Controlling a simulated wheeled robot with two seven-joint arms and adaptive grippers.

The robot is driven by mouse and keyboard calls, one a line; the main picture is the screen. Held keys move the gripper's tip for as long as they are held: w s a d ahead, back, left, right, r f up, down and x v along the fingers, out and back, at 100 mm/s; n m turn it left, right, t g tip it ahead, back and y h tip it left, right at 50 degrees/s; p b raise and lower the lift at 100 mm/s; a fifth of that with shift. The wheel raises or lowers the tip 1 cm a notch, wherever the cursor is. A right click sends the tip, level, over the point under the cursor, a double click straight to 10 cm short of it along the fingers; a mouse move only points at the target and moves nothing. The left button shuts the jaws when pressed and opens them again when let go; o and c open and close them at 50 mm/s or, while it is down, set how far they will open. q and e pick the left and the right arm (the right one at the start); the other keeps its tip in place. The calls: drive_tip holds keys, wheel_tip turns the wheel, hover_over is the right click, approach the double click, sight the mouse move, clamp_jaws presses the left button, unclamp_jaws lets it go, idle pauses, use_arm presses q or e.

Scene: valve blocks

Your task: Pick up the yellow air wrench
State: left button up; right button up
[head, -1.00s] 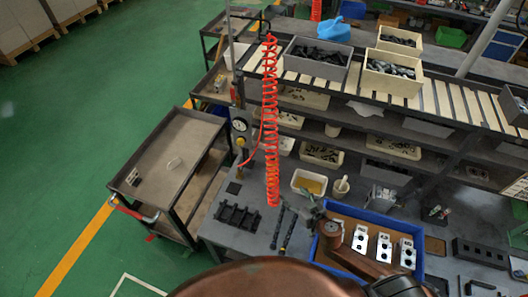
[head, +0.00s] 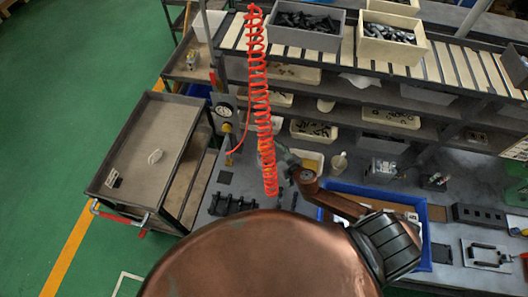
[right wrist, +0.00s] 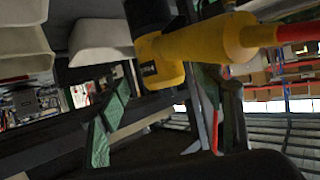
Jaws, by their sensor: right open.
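The yellow air wrench (right wrist: 185,48) shows close up in the right wrist view. Its dark end is at the top, and a red hose end (right wrist: 297,28) joins it at the right. My right gripper (right wrist: 160,98) is open, with green-faced fingers, one below left of the wrench and one partly behind it. I see no object held, and contact cannot be told. In the head view my right gripper (head: 280,160) is beside the lower part of the red coiled hose (head: 258,95). I cannot make out the wrench there. My left gripper is not in view.
A workbench (head: 440,185) holds a blue tray (head: 428,240), partly hidden by my arm, and a black block (head: 479,215). Shelves with parts bins (head: 306,27) stand behind. A metal cart (head: 150,150) is at the left, with open green floor beyond it.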

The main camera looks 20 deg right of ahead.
sight(264, 145)
drive_tip(key=x, duration=0.4)
drive_tip(key=shift+w+a, duration=0.2)
drive_tip(key=shift+w, duration=0.1)
drive_tip(key=shift+c, duration=0.5)
drive_tip(key=c, duration=1.4)
drive_tip(key=shift+w+r, duration=0.1)
drive_tip(key=shift+r, duration=0.1)
clamp_jaws()
drive_tip(key=shift+r+p, duration=0.15)
drive_tip(key=shift+p, duration=0.2)
